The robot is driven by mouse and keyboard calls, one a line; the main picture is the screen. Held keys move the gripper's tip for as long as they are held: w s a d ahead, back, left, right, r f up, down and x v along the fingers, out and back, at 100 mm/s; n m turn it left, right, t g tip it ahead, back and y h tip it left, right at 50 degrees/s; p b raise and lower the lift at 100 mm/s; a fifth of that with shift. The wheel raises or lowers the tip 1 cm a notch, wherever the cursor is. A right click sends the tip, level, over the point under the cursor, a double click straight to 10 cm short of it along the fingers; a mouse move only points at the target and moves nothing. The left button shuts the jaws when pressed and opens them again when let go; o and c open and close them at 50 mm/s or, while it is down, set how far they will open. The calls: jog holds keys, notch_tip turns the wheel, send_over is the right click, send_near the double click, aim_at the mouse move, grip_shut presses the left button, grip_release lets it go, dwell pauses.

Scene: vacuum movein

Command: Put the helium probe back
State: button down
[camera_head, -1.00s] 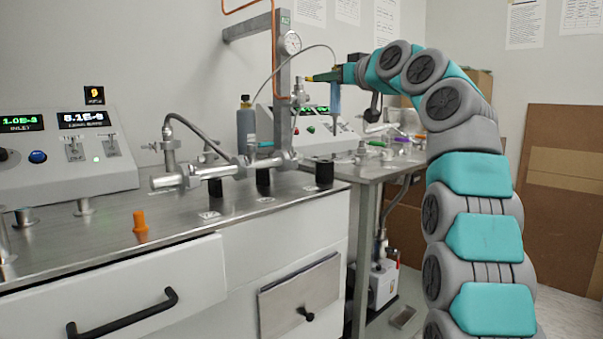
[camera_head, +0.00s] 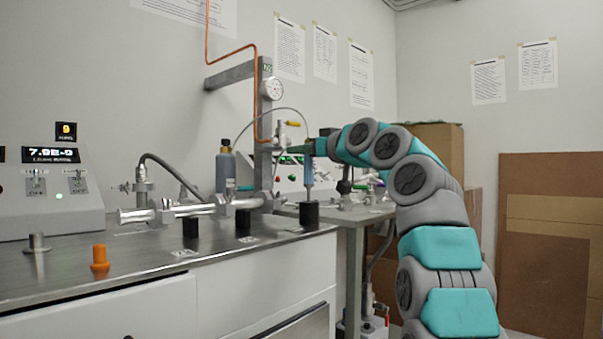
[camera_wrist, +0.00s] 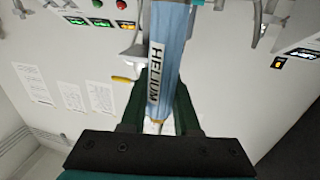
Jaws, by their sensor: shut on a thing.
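The helium probe is a slim blue cylinder (camera_head: 309,172) with a white "HELIUM" label, which also shows in the wrist view (camera_wrist: 168,55). My gripper (camera_head: 308,147) is shut on it and holds it about upright over the bench. The green fingers lie on both sides of the probe in the wrist view. A short black block (camera_head: 309,213) stands on the bench's right end, right under the probe. The probe's tip is close to the block's top; I cannot tell whether it touches or enters it.
A metal post with a gauge (camera_head: 271,88) and copper tube stands just left of the probe. A grey bottle (camera_head: 225,172), metal pipework (camera_head: 165,212) and an orange cone (camera_head: 100,258) are further left on the steel bench. A second table (camera_head: 352,215) stands behind.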

aim_at(309, 174)
jog(key=shift+f+b, duration=0.8)
jog(key=shift+f, duration=0.45)
jog(key=shift+f+b, duration=0.45)
jog(key=shift+f, duration=0.05)
jog(key=c, duration=0.6)
grip_release()
jog(key=shift+r, duration=0.1)
jog(key=shift+c, duration=0.2)
jog(key=shift+r, duration=0.1)
